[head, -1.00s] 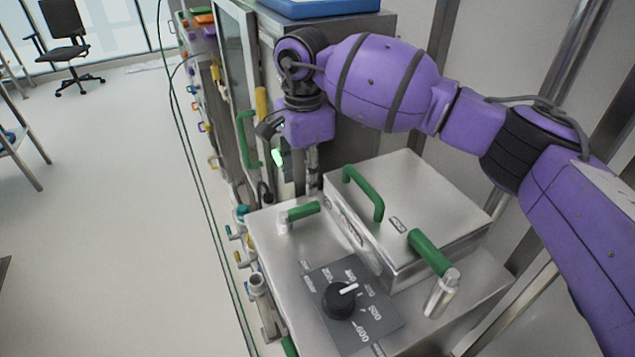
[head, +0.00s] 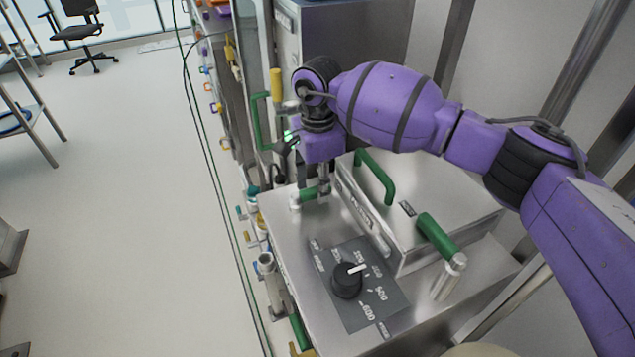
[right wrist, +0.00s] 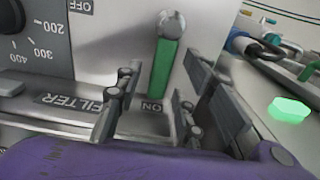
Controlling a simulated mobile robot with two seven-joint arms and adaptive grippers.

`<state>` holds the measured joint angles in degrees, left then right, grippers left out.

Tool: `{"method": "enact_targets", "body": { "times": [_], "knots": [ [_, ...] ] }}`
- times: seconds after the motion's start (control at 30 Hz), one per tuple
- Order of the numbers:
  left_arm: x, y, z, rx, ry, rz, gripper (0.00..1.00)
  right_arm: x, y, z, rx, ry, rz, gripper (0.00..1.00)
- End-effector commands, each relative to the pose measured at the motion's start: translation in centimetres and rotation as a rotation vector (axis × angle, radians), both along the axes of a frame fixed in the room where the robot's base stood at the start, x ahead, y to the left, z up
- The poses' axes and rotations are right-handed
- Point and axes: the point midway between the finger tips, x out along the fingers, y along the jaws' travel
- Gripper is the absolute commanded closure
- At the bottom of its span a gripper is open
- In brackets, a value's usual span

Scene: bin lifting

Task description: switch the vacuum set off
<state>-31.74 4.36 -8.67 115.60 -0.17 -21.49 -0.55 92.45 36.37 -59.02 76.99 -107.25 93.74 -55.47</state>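The vacuum set (head: 300,245) is a steel box with a black dial (head: 347,280) on a dark scale plate. A green lever (head: 308,194) sits on its far left corner. In the right wrist view the green lever (right wrist: 163,68) points toward the ON label (right wrist: 152,107); an OFF label (right wrist: 81,6) is at the top left. My right gripper (head: 314,188) is low over this lever. In the wrist view its fingers (right wrist: 163,80) are apart, one on each side of the lever; contact cannot be told. My left gripper is not in view.
A raised steel lid with a green handle (head: 375,178) stands right of the lever. A second green lever (head: 437,236) is at the near right. Valves and pipe fittings (head: 265,265) line the left side. Open floor (head: 120,230) lies further left.

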Motion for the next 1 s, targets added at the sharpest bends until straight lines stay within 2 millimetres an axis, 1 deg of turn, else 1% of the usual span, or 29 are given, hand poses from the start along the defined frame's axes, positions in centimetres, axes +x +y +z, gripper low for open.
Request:
{"method": "enact_targets", "body": {
  "times": [0.03, 0.27, 0.73, 1.0],
  "knots": [
    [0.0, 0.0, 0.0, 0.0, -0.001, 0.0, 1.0, 0.0, 0.0, 0.0, 0.0, 0.0, 0.0, 0.69],
    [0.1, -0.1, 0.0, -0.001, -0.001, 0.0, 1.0, 0.0, 0.0, 0.0, 0.0, 0.0, 0.0, 0.99],
    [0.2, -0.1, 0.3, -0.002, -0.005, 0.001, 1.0, -0.1, 0.0, 0.1, 0.0, 0.0, -0.017, 1.0],
    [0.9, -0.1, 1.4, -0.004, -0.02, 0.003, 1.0, -0.7, 0.4, 0.3, 0.0, -0.001, -0.136, 1.0]
  ]
}}
